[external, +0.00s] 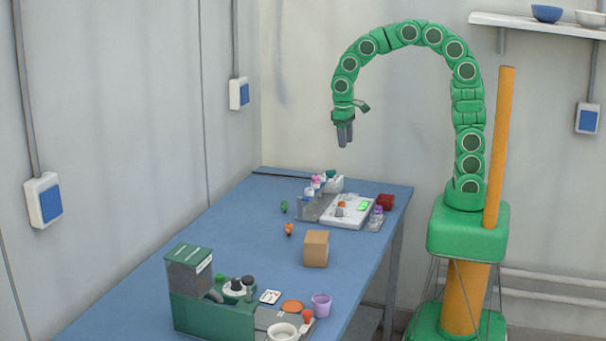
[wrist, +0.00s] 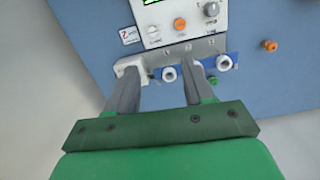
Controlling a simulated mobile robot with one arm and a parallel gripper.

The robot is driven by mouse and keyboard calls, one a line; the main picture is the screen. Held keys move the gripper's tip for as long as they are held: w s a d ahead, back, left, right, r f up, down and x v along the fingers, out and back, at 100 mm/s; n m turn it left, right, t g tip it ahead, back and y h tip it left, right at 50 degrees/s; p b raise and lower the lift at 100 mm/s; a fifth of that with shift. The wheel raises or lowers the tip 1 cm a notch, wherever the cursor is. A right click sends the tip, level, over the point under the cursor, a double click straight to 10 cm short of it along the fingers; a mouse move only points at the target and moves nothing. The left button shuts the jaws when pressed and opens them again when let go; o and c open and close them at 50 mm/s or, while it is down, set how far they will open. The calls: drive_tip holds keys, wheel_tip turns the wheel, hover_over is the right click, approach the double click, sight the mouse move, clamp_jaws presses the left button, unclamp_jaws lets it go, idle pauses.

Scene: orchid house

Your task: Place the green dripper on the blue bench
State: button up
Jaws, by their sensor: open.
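A small green object (external: 284,206), which looks like the green dripper, sits on the blue bench (external: 225,240) left of the grey rack. Its exact shape is too small to tell. In the wrist view a small green spot (wrist: 212,80), probably the same object, shows just beside the right finger. My gripper (external: 344,145) hangs above the far end of the bench, pointing down, with nothing between its fingers. In the wrist view the fingers (wrist: 162,75) are apart over the rack area and hide part of it.
A grey rack with small bottles (external: 310,205) and a white instrument (external: 350,213) stand beneath my gripper. A small orange object (external: 289,229), a brown box (external: 316,248) and a green machine (external: 205,300) are nearer. The bench's left side is mostly clear.

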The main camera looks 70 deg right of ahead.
drive_tip(key=s+d, duration=0.4)
drive_tip(key=s, duration=1)
drive_tip(key=s+d+g, duration=0.1)
drive_tip(key=s+d, duration=0.3)
drive_tip(key=s, duration=0.9)
drive_tip(key=shift+s+r+n, duration=0.25)
drive_tip(key=shift+s+n, duration=0.1)
drive_tip(key=shift+n, duration=0.05)
